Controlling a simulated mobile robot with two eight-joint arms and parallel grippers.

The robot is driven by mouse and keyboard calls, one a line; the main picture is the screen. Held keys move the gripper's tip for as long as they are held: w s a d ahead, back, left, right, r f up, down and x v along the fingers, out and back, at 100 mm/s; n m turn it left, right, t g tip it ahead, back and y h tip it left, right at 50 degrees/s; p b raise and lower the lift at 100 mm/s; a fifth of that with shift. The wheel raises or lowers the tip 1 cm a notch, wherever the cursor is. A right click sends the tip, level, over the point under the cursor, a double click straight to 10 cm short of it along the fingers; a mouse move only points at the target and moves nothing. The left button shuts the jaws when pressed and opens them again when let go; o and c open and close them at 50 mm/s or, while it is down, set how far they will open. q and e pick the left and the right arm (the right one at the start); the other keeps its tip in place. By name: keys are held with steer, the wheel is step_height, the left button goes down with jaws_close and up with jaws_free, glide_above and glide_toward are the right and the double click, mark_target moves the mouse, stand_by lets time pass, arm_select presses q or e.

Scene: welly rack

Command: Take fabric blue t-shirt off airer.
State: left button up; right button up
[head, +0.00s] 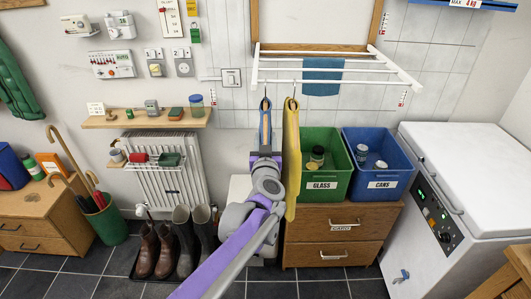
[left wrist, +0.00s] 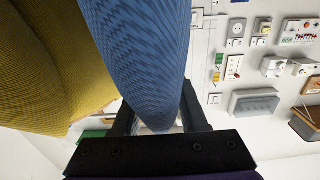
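The blue t-shirt (head: 264,122) hangs nearly edge-on from a hook below the airer (head: 335,66) in the head view, with an orange hanger-like edge showing. In the left wrist view the blue ribbed fabric (left wrist: 145,55) fills the upper middle and narrows downward to a rounded end between the fingers. My left gripper (left wrist: 160,115) has its fingers spread on either side of this end; the fabric partly covers the fingertips. In the head view my left gripper (head: 265,150) is just below the shirt. My right gripper is not in view.
A yellow garment (head: 291,150) hangs close on the right of the shirt and also shows in the left wrist view (left wrist: 50,65). A teal-blue cloth (head: 323,76) drapes over the rails. Below are the green glass bin (head: 323,188), blue cans bin (head: 378,171) and drawers (head: 335,245).

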arm_select(q)
jaws_close()
stand_by(1.0)
